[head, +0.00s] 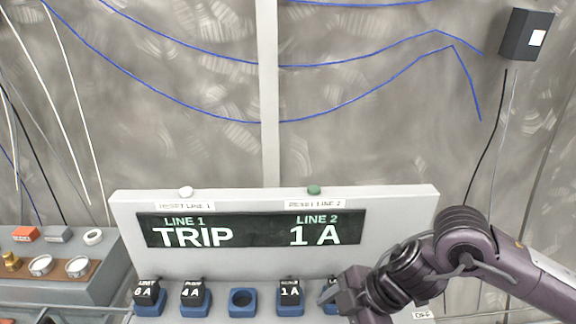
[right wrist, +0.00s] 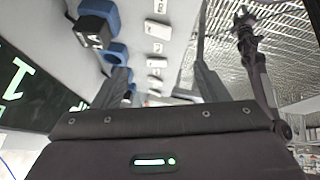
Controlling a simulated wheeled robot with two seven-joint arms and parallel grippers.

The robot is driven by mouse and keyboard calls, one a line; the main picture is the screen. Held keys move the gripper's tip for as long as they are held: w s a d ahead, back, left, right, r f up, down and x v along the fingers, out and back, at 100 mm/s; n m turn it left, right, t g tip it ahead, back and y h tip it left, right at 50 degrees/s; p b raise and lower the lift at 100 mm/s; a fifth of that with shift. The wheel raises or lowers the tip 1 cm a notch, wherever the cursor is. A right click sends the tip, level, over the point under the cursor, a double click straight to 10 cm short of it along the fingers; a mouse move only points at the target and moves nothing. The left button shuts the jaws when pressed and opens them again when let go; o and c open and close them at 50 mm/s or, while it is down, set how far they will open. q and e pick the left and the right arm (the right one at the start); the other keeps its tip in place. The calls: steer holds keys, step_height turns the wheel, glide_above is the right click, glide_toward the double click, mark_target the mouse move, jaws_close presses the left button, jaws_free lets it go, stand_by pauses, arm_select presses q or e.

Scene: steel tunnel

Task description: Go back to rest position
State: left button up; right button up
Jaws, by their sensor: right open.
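My right gripper (head: 336,292) comes in from the right in the head view, near the right end of the console's row of blue sockets. It partly hides the socket there. In the right wrist view its two fingers stand apart, and the gap between them (right wrist: 160,77) holds nothing. My left gripper does not show in the head view.
The console (head: 200,263) has a display (head: 250,231) reading TRIP and 1 A. Black labelled plugs (head: 290,291) sit in blue sockets; the middle socket (head: 241,301) is empty. A white button (head: 186,192) and green button (head: 314,190) sit on top. A grey bench (head: 60,287) stands left.

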steer(key=w+a+r+m+t+y, duration=0.2)
steer(key=a+r+m+t+y, duration=0.2)
steer(key=a+t, duration=0.55)
steer(key=s+d+f+m+g+h, duration=0.1)
steer(key=d+f+m+h, duration=0.2)
steer(key=d+m, duration=0.1)
steer(key=s+d+f+m+g+h, duration=0.1)
steer(key=d+f+m+h, duration=0.2)
steer(key=d, duration=0.3)
steer(key=s+d+f+m+g+h, duration=0.1)
steer(key=s+d+f+m+h, duration=0.1)
steer(key=d+f+m, duration=0.2)
steer(key=shift+s+d+m+g+h, duration=0.1)
steer(key=shift+d+m+g+h, duration=0.3)
steer(key=shift+d+m, duration=0.1)
steer(key=s+d+f+m+g+h, duration=0.1)
steer(key=s+d+f+m+g, duration=0.25)
steer(key=s+d+f, duration=0.35)
step_height(320, 180, down, 28)
steer(key=s+a+n+g, duration=0.1)
steer(key=s, duration=0.2)
steer(key=s+d+f+g, duration=0.1)
steer(key=s+d+f, duration=0.2)
steer(key=s+f, duration=1.5)
steer(key=shift+s+d+g+h, duration=0.15)
steer(key=shift+s+g+h, duration=0.15)
steer(key=shift+s, duration=0.4)
